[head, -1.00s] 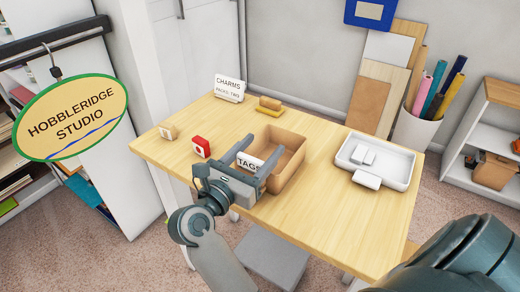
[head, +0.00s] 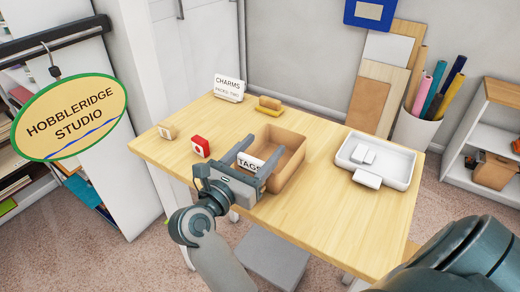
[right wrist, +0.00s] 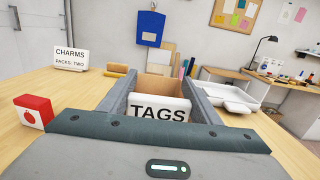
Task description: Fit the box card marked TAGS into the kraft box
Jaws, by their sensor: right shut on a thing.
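The white card marked TAGS (head: 249,164) stands between the two fingers of my right gripper (head: 250,155), which is shut on it. In the right wrist view the card (right wrist: 160,112) sits upright with its lettering facing the camera, between the grey fingers (right wrist: 160,104). The open kraft box (head: 291,165) is on the table, just behind and to the right of the card in the head view. In the right wrist view the box (right wrist: 158,83) shows beyond the card. The card's lower edge is hidden, so I cannot tell how far it is inside the box. My left gripper is not in view.
A red block (head: 200,147) and a small tan block (head: 168,131) stand left of the box. A white tray (head: 399,171) with small white boxes is right. The table's front right is clear.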

